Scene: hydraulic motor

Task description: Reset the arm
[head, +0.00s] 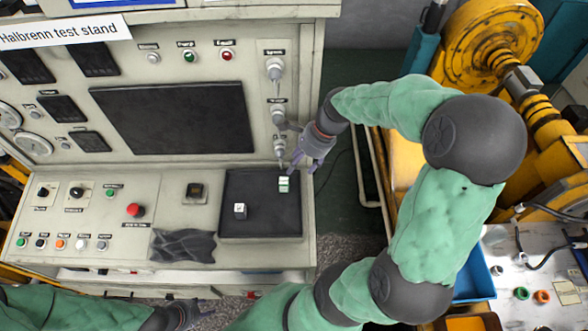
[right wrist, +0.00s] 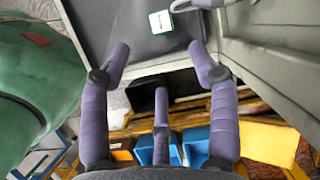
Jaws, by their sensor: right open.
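My right gripper (head: 304,167) hangs over the right edge of the test stand's console, its green-sleeved arm reaching in from the lower right. In the right wrist view its purple fingers (right wrist: 160,60) are spread, with nothing held between them. A small white-and-green block (head: 283,184) lies on the dark mat (head: 258,222), just left of and below the gripper; it also shows beyond the fingertips in the right wrist view (right wrist: 161,21). My left gripper (head: 190,315) is low at the bottom edge, in front of the console; its fingers are too small to judge.
A white cube (head: 240,211) lies on the mat, and a crumpled grey cloth (head: 182,246) lies left of it. Connectors (head: 280,148) stick out of the panel beside my right gripper. Yellow machinery (head: 490,45) stands at the right. Blue bins (right wrist: 195,145) show below in the right wrist view.

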